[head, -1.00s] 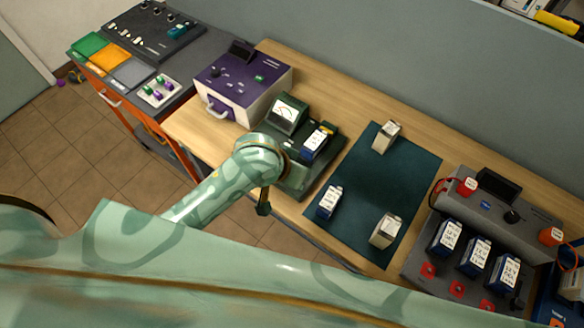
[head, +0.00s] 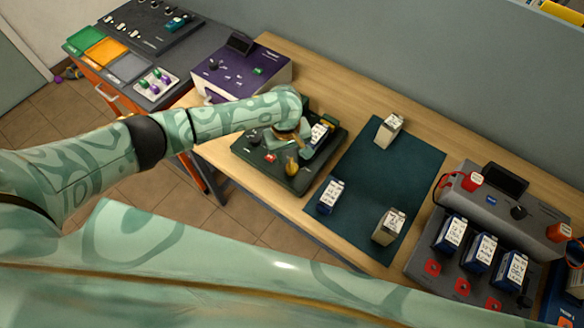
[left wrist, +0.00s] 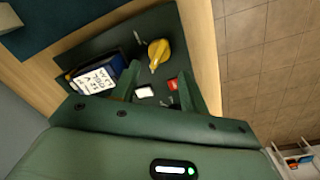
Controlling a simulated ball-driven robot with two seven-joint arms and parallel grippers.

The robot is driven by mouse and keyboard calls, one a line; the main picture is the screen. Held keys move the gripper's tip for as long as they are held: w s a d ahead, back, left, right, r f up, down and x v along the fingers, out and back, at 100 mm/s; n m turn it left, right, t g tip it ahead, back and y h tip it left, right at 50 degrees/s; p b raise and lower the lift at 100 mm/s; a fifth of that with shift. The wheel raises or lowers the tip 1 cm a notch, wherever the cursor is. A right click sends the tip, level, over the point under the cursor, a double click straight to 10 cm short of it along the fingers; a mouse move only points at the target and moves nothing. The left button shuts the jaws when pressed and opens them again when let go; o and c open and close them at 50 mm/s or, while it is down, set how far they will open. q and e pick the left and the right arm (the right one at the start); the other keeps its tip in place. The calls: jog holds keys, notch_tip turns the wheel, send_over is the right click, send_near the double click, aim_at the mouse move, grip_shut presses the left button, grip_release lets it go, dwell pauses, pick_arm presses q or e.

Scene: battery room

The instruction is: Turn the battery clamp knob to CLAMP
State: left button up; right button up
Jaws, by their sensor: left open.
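The battery tester (head: 322,160) is a dark green panel on the wooden bench. A yellow knob (head: 292,167) stands on its front part; I take it for the clamp knob. In the left wrist view the knob (left wrist: 159,52) has a tapered end, and no CLAMP marking is legible. A blue battery (head: 320,133) sits in the tester, and also shows in the left wrist view (left wrist: 97,74). A red control (left wrist: 172,84) is near the knob. My left gripper (head: 288,147) is open above the panel; its fingers (left wrist: 158,80) are apart, with the knob beyond their tips, not touched. My right gripper is out of view.
A teal mat (head: 372,185) with several batteries lies right of the tester. A purple-topped box (head: 240,70) stands behind left. A grey charging station (head: 500,215) with blue batteries is at far right. My arm hides part of the tester.

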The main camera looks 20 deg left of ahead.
aim_at(292, 167)
pick_arm(q)
jog(key=f+b, duration=0.1)
jog(key=f, duration=0.3)
jog(key=f+b, duration=0.2)
jog(key=f, duration=0.1)
jog(key=shift+w+d+f, duration=0.15)
jog(key=shift+d+f, duration=0.05)
jog(key=shift+f, duration=0.2)
jog(key=c, duration=0.7)
